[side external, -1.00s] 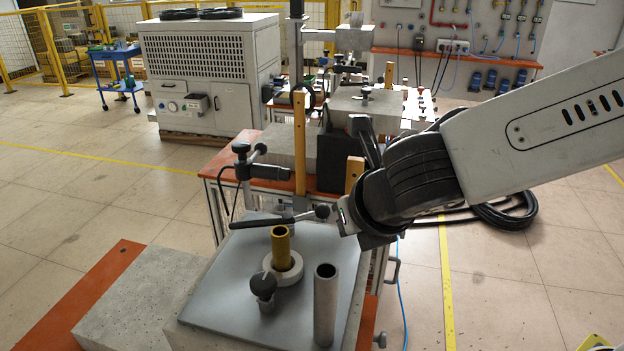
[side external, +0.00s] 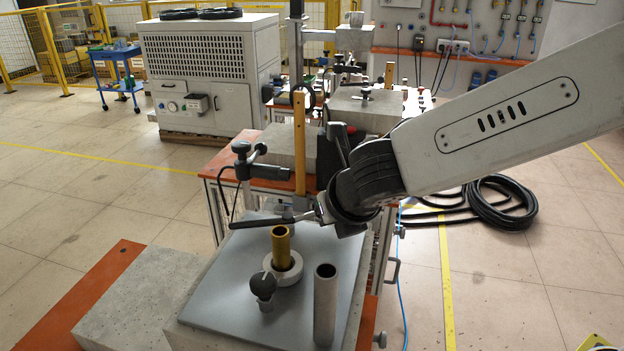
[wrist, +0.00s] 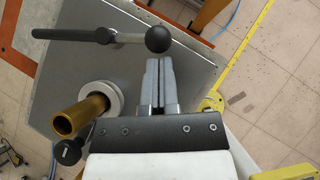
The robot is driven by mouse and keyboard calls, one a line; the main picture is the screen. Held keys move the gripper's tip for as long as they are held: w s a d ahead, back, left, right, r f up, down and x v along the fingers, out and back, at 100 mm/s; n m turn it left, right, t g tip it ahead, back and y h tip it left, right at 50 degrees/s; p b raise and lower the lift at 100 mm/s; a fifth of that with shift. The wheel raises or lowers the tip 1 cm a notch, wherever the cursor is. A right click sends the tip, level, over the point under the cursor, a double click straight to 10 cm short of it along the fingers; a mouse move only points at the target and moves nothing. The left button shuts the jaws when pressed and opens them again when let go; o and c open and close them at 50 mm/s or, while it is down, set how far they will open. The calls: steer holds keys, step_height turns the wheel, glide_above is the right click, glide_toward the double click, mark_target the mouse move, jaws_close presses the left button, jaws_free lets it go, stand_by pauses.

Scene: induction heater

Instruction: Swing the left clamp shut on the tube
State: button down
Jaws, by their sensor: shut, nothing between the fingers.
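A brass tube (side external: 281,248) stands upright in a white ring (side external: 286,271) on the grey plate. It also shows in the wrist view (wrist: 80,114). A clamp lever (side external: 262,222) with a long dark grip lies behind the tube, swung out to the side. Its black ball end (wrist: 157,38) is just beyond my fingertips in the wrist view. A second black knob (side external: 263,286) stands in front of the tube. I cannot tell which is the left clamp. My gripper (wrist: 158,60) is shut and empty, close to the ball; whether they touch is unclear.
A grey metal tube (side external: 325,305) stands upright at the plate's front right, near my arm. A wooden post (side external: 299,145) and a black jointed stand (side external: 243,165) rise behind the plate. The plate's (side external: 222,295) left front is bare.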

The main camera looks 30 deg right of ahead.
steer(key=shift+w+d+n+y, duration=0.4)
steer(key=shift+n+y, duration=0.2)
steer(key=shift+n, duration=0.2)
steer(key=shift+w+d, duration=0.55)
steer(key=shift+w, duration=0.1)
steer(key=shift+w+d, duration=0.3)
steer(key=shift+w, duration=0.5)
steer(key=shift+w+a, duration=0.15)
steer(key=shift+w, duration=2.1)
